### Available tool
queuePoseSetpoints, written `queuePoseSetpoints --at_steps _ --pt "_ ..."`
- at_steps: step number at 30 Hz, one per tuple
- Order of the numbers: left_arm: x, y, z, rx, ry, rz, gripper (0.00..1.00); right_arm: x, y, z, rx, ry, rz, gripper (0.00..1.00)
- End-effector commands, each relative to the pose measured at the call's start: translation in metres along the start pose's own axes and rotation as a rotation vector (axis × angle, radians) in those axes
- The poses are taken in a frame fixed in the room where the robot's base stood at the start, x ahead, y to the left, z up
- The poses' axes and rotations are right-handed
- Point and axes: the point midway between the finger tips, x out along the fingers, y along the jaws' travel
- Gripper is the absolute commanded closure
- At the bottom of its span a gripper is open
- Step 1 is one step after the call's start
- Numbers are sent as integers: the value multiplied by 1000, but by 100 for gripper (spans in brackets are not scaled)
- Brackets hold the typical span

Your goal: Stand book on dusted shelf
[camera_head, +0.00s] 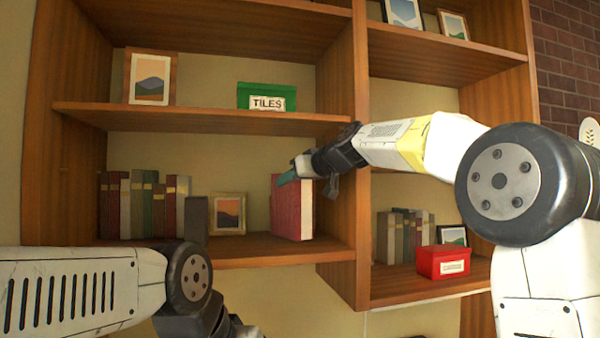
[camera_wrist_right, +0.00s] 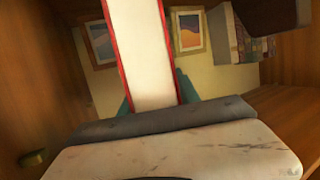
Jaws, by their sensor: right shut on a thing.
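A red book (camera_head: 291,208) stands upright on the middle left shelf (camera_head: 262,248), near the wooden divider. My right gripper (camera_head: 290,176) is at the book's top edge and shut on it. In the right wrist view the book (camera_wrist_right: 147,55) shows its pale page edge and red covers between the teal fingertips (camera_wrist_right: 153,100). I cannot tell from these views whether the book's base touches the shelf. My left arm shows at the lower left, but its fingertips are not visible.
A row of books (camera_head: 144,206) with a dark bookend (camera_head: 196,220) and a framed picture (camera_head: 228,213) stand left of the red book. A green TILES box (camera_head: 265,97) sits on the shelf above. A red box (camera_head: 443,262) sits in the right bay. Bare shelf lies between frame and book.

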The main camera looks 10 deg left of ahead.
Motion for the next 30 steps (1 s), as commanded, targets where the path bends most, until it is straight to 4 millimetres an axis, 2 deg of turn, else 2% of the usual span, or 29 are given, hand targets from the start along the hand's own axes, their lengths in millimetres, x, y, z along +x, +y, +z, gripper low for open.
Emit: queuePoseSetpoints --at_steps 30 --pt "0 0 0 0 0 0 64 4 0 13 0 2 0 100"
